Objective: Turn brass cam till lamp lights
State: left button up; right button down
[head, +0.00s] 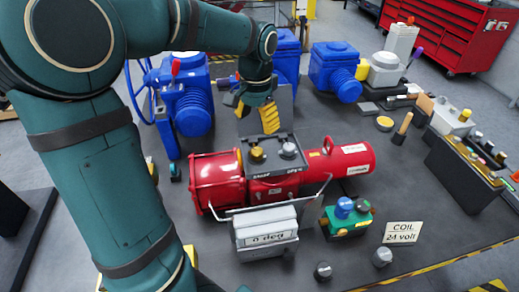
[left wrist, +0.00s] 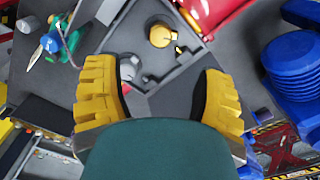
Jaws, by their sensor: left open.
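The brass cam (head: 257,154) sits on the left side of a dark open switch box (head: 276,141) on top of the red actuator (head: 213,180). A grey cam (head: 289,150) is to its right. My left gripper (head: 256,112) is open and empty, above and behind the box. In the left wrist view, its yellow fingers (left wrist: 155,85) are spread wide, with the brass cam (left wrist: 160,36) beyond them, apart from both. The grey cam (left wrist: 130,69) shows near the left finger. I cannot make out a lit lamp in either view.
A grey box reading "0 deg" (head: 268,238) stands in front of the actuator. Right of it are a green block with a blue knob (head: 346,212) and a "COIL 24 volt" sign (head: 402,232). Blue valves (head: 335,70) stand behind. Dark bins (head: 462,174) are at right.

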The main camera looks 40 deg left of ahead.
aim_at(257, 151)
pick_arm(q)
notch_tip(257, 151, down, 11)
jog(key=shift+r+b, duration=0.1)
jog(key=shift+b, duration=0.55)
grip_shut()
